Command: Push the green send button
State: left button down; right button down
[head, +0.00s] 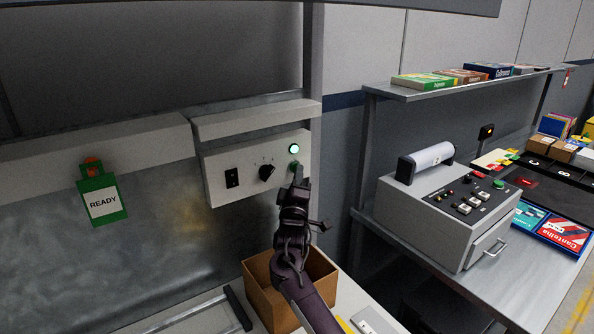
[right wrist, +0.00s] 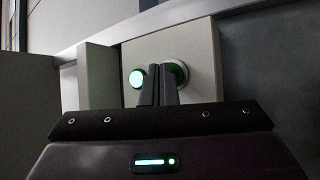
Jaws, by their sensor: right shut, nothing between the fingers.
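A pale control box (head: 216,182) is fixed to the wall in the head view. It carries a lit green lamp (head: 294,149), a black knob (head: 267,172) and a black switch (head: 232,178). The green button is mostly hidden behind my right gripper (head: 298,171) in the head view. In the right wrist view its round green rim (right wrist: 181,72) shows behind the shut fingertips (right wrist: 162,68), with the lit lamp (right wrist: 137,78) just left of it. The right fingers are empty and at the button; I cannot tell whether they touch it. My left gripper is not in view.
An open cardboard box (head: 262,298) stands below the control box, under my right arm. A green READY tag (head: 103,203) hangs at left. A grey machine (head: 437,216) with buttons stands on the right bench, below a shelf (head: 440,93) with boxes.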

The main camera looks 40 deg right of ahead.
jog(key=shift+w, duration=0.1)
dwell(0.3)
jog(key=shift+s+a+p, duration=0.1)
jog(key=shift+s+p, duration=0.25)
jog(key=shift+p, duration=0.05)
jog(key=s+p, duration=0.4)
jog(key=s, duration=0.2)
jog(key=shift+a, duration=0.3)
jog(key=shift+f, duration=0.1)
dwell(0.4)
